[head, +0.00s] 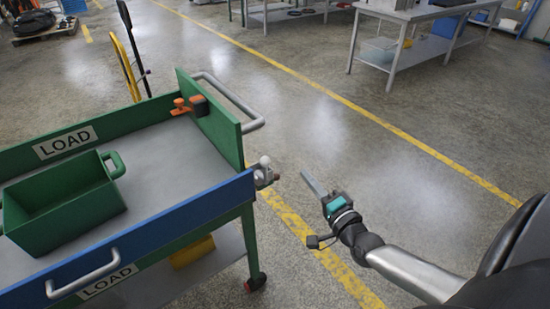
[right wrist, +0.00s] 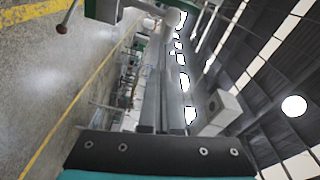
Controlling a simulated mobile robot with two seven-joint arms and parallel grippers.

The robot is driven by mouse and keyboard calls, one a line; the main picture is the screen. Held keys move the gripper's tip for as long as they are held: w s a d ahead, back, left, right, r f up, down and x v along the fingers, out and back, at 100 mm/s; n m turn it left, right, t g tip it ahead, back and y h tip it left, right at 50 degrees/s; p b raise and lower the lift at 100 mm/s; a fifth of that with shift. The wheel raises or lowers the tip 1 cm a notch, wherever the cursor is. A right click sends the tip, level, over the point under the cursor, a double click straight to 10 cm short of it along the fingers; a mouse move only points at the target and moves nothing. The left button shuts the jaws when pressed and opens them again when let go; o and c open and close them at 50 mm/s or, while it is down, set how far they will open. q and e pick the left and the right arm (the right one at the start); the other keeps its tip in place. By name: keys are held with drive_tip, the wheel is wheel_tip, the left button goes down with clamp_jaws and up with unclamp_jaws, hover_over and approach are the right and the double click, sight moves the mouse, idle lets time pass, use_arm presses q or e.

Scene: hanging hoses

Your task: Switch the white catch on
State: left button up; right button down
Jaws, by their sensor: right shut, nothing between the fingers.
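The white catch (head: 265,161) is a small round white knob on a grey metal bracket at the right corner of the cart, where the blue side panel meets the green end panel. The knob stands up above the bracket. My right gripper (head: 306,175) is to the right of the catch and apart from it, above the floor. Its long grey fingers are shut together and empty. They also show close together in the right wrist view (right wrist: 158,90). My left gripper is not in view.
The green and blue cart (head: 165,150) fills the left side. It carries a green bin (head: 65,215), an orange clamp (head: 188,106) and a grey handle (head: 228,95). Floor is clear right of the cart, up to a grey workbench (head: 415,45) at the back.

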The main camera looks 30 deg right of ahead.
drive_tip(key=shift+w+r, duration=0.2)
drive_tip(key=shift+r, duration=0.4)
drive_tip(key=w+a, duration=0.3)
drive_tip(key=w, duration=0.6)
drive_tip(key=shift+a+f+b, duration=0.15)
drive_tip(key=shift+f+b, duration=0.15)
drive_tip(key=shift+s, duration=0.1)
drive_tip(key=shift+a, duration=0.25)
